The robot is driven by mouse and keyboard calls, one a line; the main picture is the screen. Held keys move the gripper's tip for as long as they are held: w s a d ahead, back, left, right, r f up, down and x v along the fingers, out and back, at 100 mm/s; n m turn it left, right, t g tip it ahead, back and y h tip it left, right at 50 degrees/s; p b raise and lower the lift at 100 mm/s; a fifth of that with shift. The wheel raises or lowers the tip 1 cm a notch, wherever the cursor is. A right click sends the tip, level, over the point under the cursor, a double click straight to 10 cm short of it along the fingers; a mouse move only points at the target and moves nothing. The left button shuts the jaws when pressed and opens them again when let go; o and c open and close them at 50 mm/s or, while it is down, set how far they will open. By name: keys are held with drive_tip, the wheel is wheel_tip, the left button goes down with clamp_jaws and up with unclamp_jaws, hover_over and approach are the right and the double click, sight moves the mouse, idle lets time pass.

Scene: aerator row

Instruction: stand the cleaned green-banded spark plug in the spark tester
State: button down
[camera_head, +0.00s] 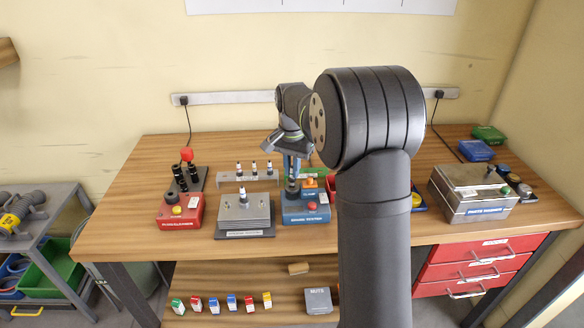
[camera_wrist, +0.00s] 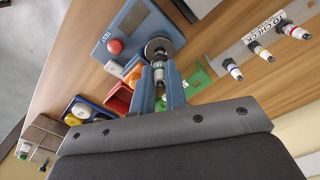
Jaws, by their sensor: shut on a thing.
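My gripper (camera_head: 291,174) is above the tester. Its blue fingers (camera_wrist: 160,88) are shut on a spark plug (camera_wrist: 159,74), whose end points at the socket. The plug's tip is at or very close to the socket; I cannot tell whether it is inside. The fingers partly hide the plug, so its band is unclear.
A rack (camera_head: 234,178) with three plugs stands behind a steel block (camera_head: 245,212) left of the tester. A red plug cleaner (camera_head: 180,212) is farther left. A grey metal box (camera_head: 470,193) stands at the right. My arm hides bench space right of the tester.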

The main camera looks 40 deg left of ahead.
drive_tip(key=shift+f, duration=0.4)
drive_tip(key=shift+f, duration=0.7)
drive_tip(key=c, duration=1.4)
unclamp_jaws()
drive_tip(key=shift+o, duration=0.2)
wheel_tip(320, 180, up, 7)
drive_tip(key=shift+r, duration=0.1)
